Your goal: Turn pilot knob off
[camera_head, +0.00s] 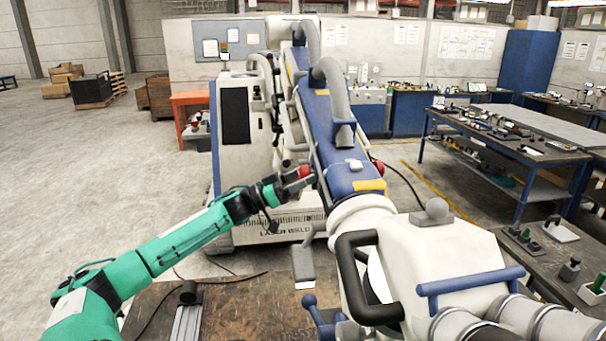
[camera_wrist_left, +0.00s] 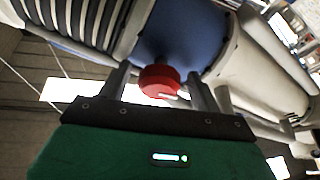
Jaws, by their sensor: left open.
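The red knob (camera_head: 305,171) sits on the side of the blue and white microscope arm (camera_head: 345,165). My left gripper (camera_head: 296,178) reaches in from the left, right at this knob. In the left wrist view the red knob (camera_wrist_left: 159,80) lies between the two fingers of my left gripper (camera_wrist_left: 160,88), which stand apart with gaps on both sides. A small white mark shows on the knob's lower right. Whether a finger touches the knob cannot be told. My right gripper is not in view.
A second red knob (camera_head: 377,167) is on the far side of the arm. The white microscope head with a black handle (camera_head: 358,280) fills the front right. A brown worktable (camera_head: 250,310) lies below my left arm. Tool benches (camera_head: 500,150) stand at right.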

